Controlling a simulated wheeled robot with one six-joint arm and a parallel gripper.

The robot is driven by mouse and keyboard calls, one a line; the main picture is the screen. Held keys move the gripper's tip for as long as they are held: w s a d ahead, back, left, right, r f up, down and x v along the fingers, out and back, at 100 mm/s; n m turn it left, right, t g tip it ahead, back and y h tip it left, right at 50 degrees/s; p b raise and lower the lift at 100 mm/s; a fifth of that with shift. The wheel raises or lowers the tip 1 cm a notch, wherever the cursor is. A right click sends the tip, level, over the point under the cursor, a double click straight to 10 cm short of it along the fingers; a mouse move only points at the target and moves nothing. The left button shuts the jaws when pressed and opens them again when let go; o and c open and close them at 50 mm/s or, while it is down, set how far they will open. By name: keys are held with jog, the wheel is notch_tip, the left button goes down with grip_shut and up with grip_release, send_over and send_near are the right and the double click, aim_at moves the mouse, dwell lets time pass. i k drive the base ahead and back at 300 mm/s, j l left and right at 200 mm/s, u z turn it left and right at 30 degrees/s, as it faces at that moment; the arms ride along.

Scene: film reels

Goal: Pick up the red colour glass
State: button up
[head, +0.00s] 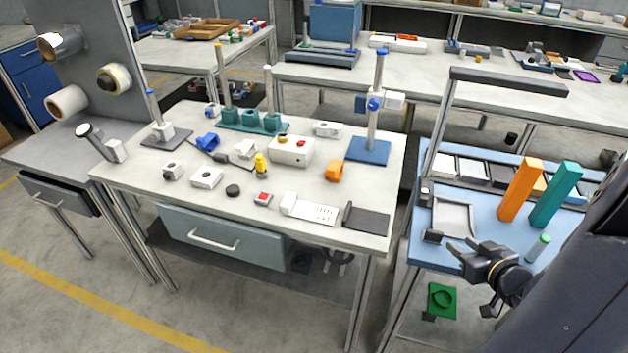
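No item is clearly a red glass in this view. My dark gripper (461,245) is at the lower right, over the front edge of the blue-topped bench. Its fingers point left, with a gap and nothing seen between them. It is well to the right of the red-topped block.
The blue bench (425,247) holds a pale tray (453,218), a tall orange block (519,189), a tall teal block (556,195) and a green-capped tube (537,248). The white table (135,180) carries many small parts and a blue-based stand (369,150). A gap separates them.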

aim_at(264, 198)
jog(key=i+j+z, duration=0.1)
jog(key=j+z, duration=0.2)
jog(key=j, duration=0.95)
jog(key=j+z, duration=0.3)
jog(key=j, duration=1.7)
jog(key=k, duration=0.05)
